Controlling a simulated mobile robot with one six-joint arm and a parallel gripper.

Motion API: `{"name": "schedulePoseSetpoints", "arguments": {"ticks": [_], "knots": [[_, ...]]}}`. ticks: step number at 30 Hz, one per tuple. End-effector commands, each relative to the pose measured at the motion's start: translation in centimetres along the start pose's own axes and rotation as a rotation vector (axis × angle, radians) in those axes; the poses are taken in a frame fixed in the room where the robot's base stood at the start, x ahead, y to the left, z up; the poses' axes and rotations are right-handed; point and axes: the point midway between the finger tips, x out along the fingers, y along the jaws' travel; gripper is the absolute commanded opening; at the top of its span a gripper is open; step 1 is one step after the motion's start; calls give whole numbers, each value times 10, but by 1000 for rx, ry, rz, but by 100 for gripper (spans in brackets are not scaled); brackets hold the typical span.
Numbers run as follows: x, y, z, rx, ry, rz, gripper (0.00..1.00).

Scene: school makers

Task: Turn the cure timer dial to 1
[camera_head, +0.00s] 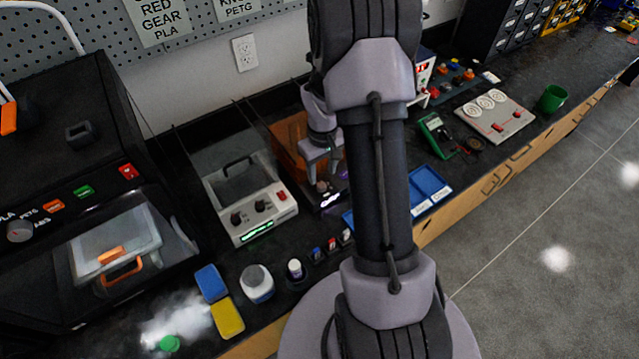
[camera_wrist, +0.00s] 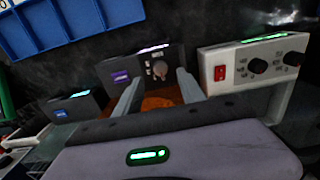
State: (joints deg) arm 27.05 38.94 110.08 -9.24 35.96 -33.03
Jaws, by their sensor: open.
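The cure timer dial (camera_wrist: 159,69), a small grey knob, sits on the dark front panel of the orange-covered cure unit (camera_head: 290,138). In the wrist view the dial shows between the two fingers of my gripper (camera_wrist: 161,75). My gripper (camera_head: 323,174) is open, at the front of the cure unit in the head view. I cannot tell whether the fingers touch the dial. The dial's setting is too small to read.
A white machine (camera_head: 246,199) with two black knobs and a red switch stands just left of the cure unit. Small bottles (camera_head: 295,269) stand at the front edge. A blue tray (camera_head: 428,186) lies to the right.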

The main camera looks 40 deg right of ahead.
Motion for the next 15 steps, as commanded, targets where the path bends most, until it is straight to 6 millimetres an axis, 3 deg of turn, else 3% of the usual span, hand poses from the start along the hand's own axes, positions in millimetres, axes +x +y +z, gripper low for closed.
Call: {"name": "schedulePoseSetpoints", "arguments": {"ticks": [1,6,15], "knots": [[16,0,1,0,-3,-1,47],[43,0,0,1,0,0,47],[52,0,0,1,1,0,47]]}}
